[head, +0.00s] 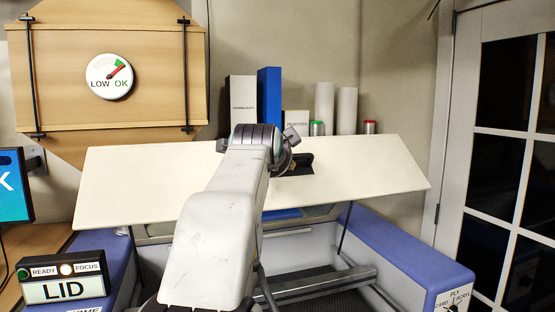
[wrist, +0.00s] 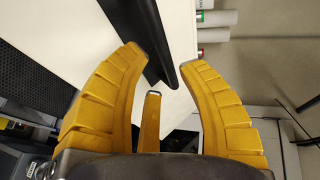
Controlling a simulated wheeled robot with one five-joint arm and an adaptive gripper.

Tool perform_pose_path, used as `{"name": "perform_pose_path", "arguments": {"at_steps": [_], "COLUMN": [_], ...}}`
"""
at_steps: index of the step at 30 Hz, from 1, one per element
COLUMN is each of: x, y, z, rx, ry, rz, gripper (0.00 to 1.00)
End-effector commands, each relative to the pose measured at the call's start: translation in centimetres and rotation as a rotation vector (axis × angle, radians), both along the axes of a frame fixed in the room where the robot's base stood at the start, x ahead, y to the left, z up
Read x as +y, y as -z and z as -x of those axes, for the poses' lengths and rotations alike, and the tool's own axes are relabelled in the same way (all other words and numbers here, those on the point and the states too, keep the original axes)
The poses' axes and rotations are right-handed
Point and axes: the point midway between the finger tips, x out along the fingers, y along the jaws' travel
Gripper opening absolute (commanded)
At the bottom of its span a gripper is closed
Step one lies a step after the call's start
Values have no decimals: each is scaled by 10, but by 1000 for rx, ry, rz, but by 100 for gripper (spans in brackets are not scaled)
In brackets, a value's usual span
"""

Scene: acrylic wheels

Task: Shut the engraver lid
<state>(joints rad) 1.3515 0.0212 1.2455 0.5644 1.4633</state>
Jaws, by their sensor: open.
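The engraver lid (head: 140,190) is a wide cream panel, raised and tilted over the engraver body (head: 400,245), with the bed visible beneath it. A black handle (head: 300,164) stands out from the lid, just right of my arm's end. In the wrist view the lid (wrist: 95,30) is a pale slab, and the handle (wrist: 150,30) reaches down to the gap between my fingertips. My gripper (wrist: 160,60) has its yellow fingers spread on either side of the handle's end. I cannot tell whether they touch it. In the head view my arm hides the fingers.
A sign (head: 64,291) reads LID, with READY and FOCUS lamps above. A gauge (head: 109,77) on the wooden panel points toward OK. Behind the lid stand a blue binder (head: 269,95) and white rolls (head: 346,110). A glazed door (head: 495,150) is at right.

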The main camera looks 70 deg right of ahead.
Motion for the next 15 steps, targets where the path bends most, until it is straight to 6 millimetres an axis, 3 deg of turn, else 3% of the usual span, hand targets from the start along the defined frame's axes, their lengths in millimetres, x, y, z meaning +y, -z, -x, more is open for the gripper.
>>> {"name": "perform_pose_path", "arguments": {"at_steps": [15], "x": [-53], "y": [14], "z": [-12], "rx": [0], "ry": [-1], "rz": [-2], "gripper": [36]}}
